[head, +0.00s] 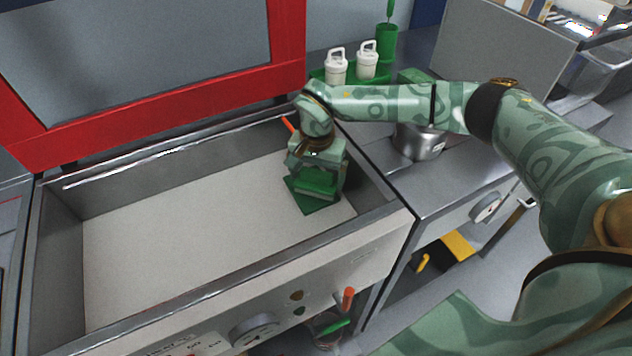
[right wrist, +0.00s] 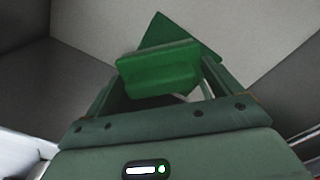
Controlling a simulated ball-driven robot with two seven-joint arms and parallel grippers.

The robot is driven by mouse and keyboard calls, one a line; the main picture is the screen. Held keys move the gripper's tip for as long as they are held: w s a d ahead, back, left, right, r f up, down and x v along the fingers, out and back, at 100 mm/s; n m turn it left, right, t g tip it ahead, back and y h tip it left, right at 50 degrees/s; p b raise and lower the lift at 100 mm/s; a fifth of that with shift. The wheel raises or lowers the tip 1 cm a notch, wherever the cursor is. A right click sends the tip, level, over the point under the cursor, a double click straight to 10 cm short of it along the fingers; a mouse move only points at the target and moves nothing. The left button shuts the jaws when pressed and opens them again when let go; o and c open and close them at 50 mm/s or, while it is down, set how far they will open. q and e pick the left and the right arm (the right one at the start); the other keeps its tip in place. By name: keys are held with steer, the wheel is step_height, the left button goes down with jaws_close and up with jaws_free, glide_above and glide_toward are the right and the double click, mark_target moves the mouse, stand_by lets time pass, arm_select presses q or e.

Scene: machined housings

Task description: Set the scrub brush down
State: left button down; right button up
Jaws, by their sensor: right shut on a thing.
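The scrub brush (head: 316,186) is a green block held in my right gripper (head: 317,180), which points down inside the right end of the wide metal basin (head: 200,220). In the right wrist view, the brush (right wrist: 158,68) sits between the two fingers (right wrist: 155,85), which are shut on it. A flat dark green square (head: 316,205) lies on the basin floor under the brush; it also shows in the right wrist view (right wrist: 180,35). I cannot tell whether the brush touches the square. My left gripper is not in view.
The basin's walls rise close to the right gripper, with its front rim (head: 260,268) nearest. The basin floor to the left is clear. On the counter at right stand a metal pot (head: 420,143), white lidded jars (head: 336,68) and a green cup (head: 387,42).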

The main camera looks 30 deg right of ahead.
mark_target(317, 171)
step_height(317, 171, down, 3)
steer(key=shift+r+b, duration=0.2)
steer(key=shift+b, duration=0.1)
steer(key=shift+r, duration=0.1)
steer(key=o, duration=0.8)
steer(key=shift+o, duration=0.2)
step_height(317, 171, up, 12)
steer(key=p, duration=0.3)
steer(key=shift+p, duration=0.35)
